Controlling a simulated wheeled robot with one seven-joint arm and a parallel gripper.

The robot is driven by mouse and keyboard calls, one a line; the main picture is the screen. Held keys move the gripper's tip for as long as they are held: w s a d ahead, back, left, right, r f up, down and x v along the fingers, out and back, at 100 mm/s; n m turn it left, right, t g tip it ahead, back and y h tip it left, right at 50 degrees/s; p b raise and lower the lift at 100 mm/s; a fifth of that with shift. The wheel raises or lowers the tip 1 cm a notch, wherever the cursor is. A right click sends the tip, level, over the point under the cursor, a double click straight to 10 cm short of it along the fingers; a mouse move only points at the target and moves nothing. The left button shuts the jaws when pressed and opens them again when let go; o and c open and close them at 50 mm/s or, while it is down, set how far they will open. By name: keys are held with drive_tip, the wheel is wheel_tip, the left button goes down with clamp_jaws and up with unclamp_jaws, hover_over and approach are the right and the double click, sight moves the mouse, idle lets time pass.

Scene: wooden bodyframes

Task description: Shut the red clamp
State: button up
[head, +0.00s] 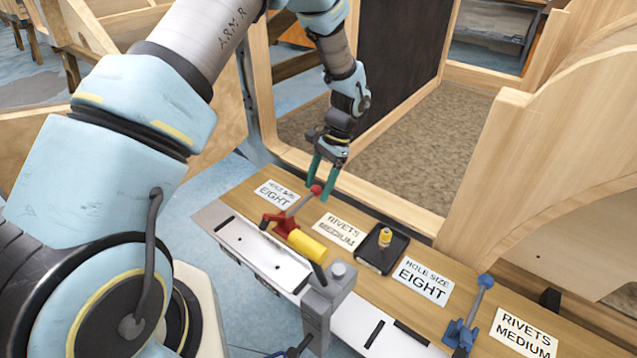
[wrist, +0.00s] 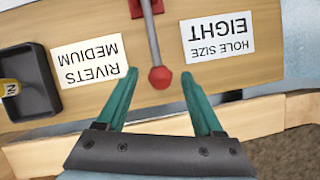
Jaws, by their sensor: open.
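The red clamp (head: 279,222) is mounted at the front edge of the wooden bench. Its grey lever rises toward the back right and ends in a red ball knob (head: 316,189). The wrist view shows the lever (wrist: 152,38) and the knob (wrist: 160,77) from above. My gripper (head: 322,180) is open, with green fingers pointing down over the bench by the knob. No contact is visible. The clamp's base is mostly cut off in the wrist view.
A yellow cylinder (head: 306,246) lies beside the clamp. A black tray (head: 381,249) with a yellow-topped piece stands to the right. A blue clamp (head: 466,318) stands farther right. Paper labels lie on the bench (head: 228,198). Wooden frames rise behind it.

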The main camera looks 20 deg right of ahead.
drive_tip(key=shift+c, duration=0.3)
clamp_jaws()
idle(1.1)
